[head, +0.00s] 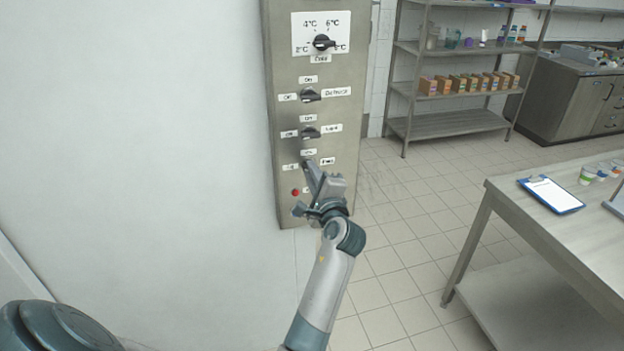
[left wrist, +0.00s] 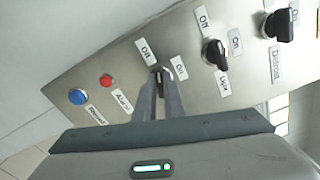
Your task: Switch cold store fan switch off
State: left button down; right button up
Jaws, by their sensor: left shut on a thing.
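The cold store fan switch is a small dark knob (left wrist: 161,74) low on the grey metal control panel (head: 289,215). Its Off label (left wrist: 146,51) and On label (left wrist: 179,68) show in the left wrist view, and its fan label (head: 327,161) shows in the head view. My left gripper (head: 309,168) reaches the panel from below. In the left wrist view its fingers (left wrist: 160,88) are shut on the knob. The fingers hide most of the knob, so I cannot tell which way it points. My right gripper is not in view.
Above are the light knob (head: 309,133), the defrost knob (head: 309,95) and the temperature dial (head: 323,42). A red alarm lamp (left wrist: 106,80) and a blue button (left wrist: 77,97) sit close by. A steel table (head: 520,222) stands right; the floor between is clear.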

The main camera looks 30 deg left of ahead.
pick_arm(q)
jog(key=n+b, duration=0.2)
jog(key=n, duration=0.1)
jog(key=shift+f+n, duration=0.15)
jog(key=shift+n, duration=0.15)
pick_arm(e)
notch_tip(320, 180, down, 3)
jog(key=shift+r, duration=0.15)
pick_arm(q)
jog(key=c, duration=1.8)
grip_release()
jog(key=shift+c, duration=0.2)
